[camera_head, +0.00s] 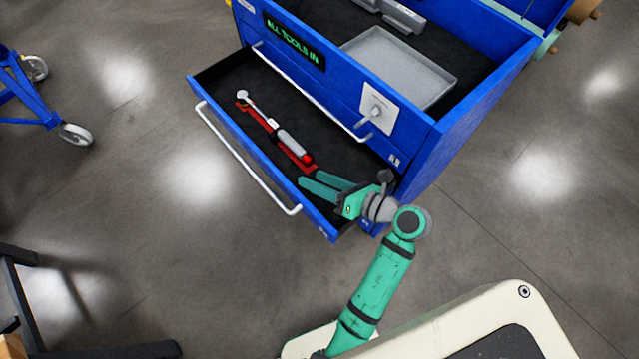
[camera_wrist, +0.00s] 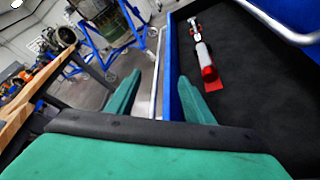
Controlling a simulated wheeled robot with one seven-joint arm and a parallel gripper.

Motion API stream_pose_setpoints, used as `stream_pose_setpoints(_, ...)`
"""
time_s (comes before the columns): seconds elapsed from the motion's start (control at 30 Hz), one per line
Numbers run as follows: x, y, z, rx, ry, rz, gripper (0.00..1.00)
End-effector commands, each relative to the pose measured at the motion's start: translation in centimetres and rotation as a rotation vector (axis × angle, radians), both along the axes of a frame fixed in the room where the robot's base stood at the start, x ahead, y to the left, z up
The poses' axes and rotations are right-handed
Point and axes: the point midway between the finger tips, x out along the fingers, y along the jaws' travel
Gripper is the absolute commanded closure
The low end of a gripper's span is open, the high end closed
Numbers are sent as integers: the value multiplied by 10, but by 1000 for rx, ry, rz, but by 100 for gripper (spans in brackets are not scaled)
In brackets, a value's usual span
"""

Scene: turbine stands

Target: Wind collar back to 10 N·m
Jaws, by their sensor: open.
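The torque wrench (camera_head: 288,142) lies in a red holder (camera_head: 262,118) in the open drawer, its round head toward the upper left and its grey grip toward my gripper. The collar and its scale are too small to read. The wrench (camera_wrist: 207,60) also shows in the wrist view, to the right of my fingers. My gripper (camera_head: 309,180) is open and empty at the drawer's right end, apart from the wrench's grip end. In the wrist view, the drawer's front wall and handle appear between my two green fingers (camera_wrist: 159,76); their height above the wall is unclear.
The blue cabinet (camera_head: 440,150) has a lit sign (camera_head: 293,40) and a grey tray (camera_head: 385,65) on top. The open drawer's white handle (camera_head: 245,165) sticks out in front. A blue wheeled stand (camera_head: 40,105) is at left. The floor before the drawer is clear.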

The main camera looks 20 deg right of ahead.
Motion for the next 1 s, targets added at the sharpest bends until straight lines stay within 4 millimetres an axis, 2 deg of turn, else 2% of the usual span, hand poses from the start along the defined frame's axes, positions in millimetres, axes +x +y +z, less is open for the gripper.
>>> stream_pose_setpoints(0.2,-15,4,7,1,0,-2,52)
stream_pose_setpoints(0.53,-17,5,8,0,-1,-1,52)
stream_pose_setpoints(0.63,-16,11,9,17,-10,4,52)
stream_pose_setpoints(0.77,-18,44,20,113,-58,26,52)
stream_pose_setpoints(0.83,-23,70,31,211,-99,38,52)
stream_pose_setpoints(1.0,-46,130,74,552,-183,47,52)
